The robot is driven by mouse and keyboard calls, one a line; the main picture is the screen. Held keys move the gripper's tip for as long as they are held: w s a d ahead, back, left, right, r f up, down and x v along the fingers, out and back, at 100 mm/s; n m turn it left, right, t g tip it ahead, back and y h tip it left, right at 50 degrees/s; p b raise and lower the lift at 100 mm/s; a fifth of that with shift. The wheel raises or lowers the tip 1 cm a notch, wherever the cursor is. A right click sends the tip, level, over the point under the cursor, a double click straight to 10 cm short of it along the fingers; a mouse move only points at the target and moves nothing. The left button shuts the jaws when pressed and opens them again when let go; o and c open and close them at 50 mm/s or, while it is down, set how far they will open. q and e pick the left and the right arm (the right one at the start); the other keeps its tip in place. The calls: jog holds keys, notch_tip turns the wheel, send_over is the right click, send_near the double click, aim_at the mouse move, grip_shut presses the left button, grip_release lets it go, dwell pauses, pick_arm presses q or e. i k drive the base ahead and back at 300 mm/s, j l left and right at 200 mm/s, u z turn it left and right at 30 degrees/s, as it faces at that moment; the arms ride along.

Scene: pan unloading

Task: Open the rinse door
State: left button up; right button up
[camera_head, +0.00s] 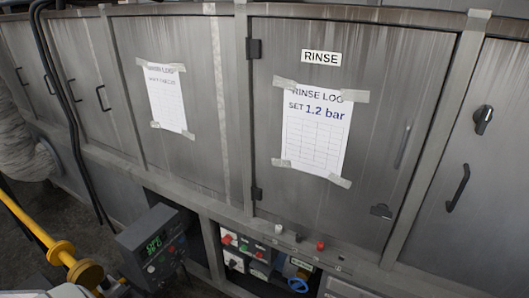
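The rinse door (390,75) is a grey, streaked metal panel right of centre, with a RINSE label (321,58) near its top. It looks closed, flush with its frame. Two dark hinges, an upper one (254,48) and a lower one (257,193), sit on its left edge. A slim upright handle (402,147) is near its right edge, with a small dark latch-like part (381,210) below. A taped sheet (315,130) on the door reads "RINSE LOG SET 1.2 bar". Neither gripper is in view.
Right of the door, another panel has a dark handle (458,188) and a knob (483,119). A control box (153,246) stands at the lower left, near a yellow pipe (35,230) and black cables (62,90). Small coloured fittings line the open bays below the door.

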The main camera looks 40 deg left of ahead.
aim_at(344, 111)
jog(key=u, duration=0.65)
